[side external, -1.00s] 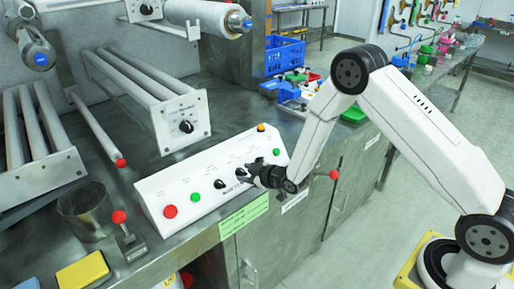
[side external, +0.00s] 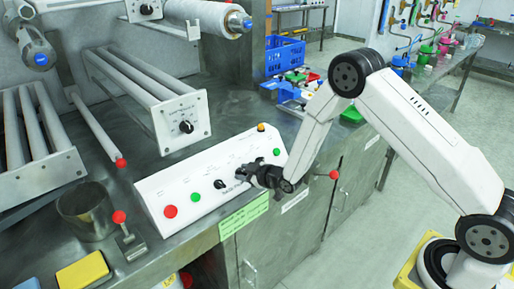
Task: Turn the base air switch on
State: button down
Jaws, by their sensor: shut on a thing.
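A white sloped control panel (side external: 180,182) stands on the metal bench. It carries a black rotary switch (side external: 219,184) that is clear of my gripper, a red button (side external: 170,211) and green buttons (side external: 195,197). My gripper (side external: 246,172) is at the right half of the panel, its dark fingers shut on a black switch knob there. The fingers hide most of that knob, so its pointer angle cannot be seen. Small printed labels lie near the switches, too small to read with certainty.
A yellow button (side external: 261,127) and a green button (side external: 276,152) sit at the panel's right end. A red-knobbed lever (side external: 119,217) and a metal cup (side external: 87,210) stand to the left. A roller unit (side external: 186,127) rises behind the panel. A blue crate (side external: 285,55) is farther back.

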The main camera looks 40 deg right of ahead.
jog(key=shift+m, duration=0.3)
jog(key=m+h, duration=0.2)
jog(key=m, duration=0.4)
jog(key=m+h, duration=0.1)
jog(key=m, duration=0.2)
jog(key=m+h, duration=0.1)
jog(key=m, duration=0.3)
dwell(0.4)
jog(key=c, duration=0.7)
grip_release()
jog(key=shift+o, duration=0.2)
jog(key=v, duration=0.7)
jog(key=shift+s+a, duration=0.2)
jog(key=shift+s, duration=0.15)
